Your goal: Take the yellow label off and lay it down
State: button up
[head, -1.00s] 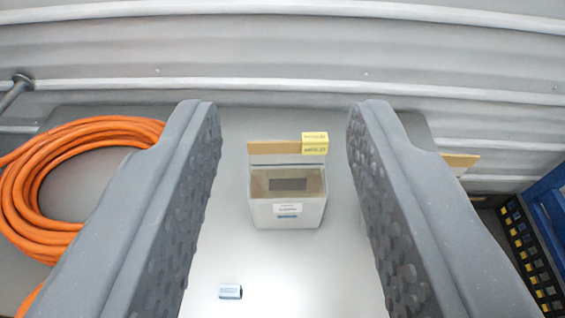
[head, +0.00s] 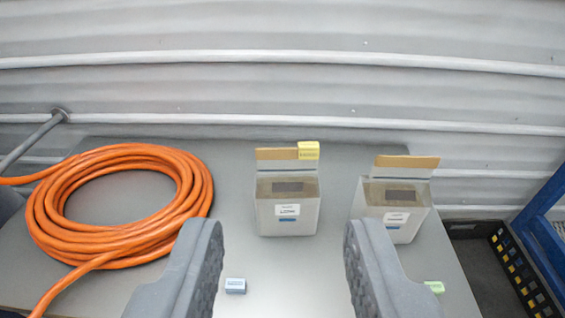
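The yellow label (head: 308,150) is a small block on the upper right corner of the tan back flap (head: 276,154) of the left hopper (head: 288,215). This hopper is a whitish open box with a dark opening on top and a small printed tag on its front. It stands upright on the grey table. My gripper (head: 284,268) is open and empty, its two dark grey fingers wide apart in front of the hopper. Neither finger touches the hopper or the label.
A second similar hopper (head: 393,215) stands to the right. A coiled orange hose (head: 120,245) covers the table's left. A black crate (head: 525,275) and blue frame (head: 547,200) are beyond the right edge.

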aim_at(307, 150)
jog(key=z, duration=0.2)
jog(key=i, duration=0.9)
jog(key=u, duration=0.1)
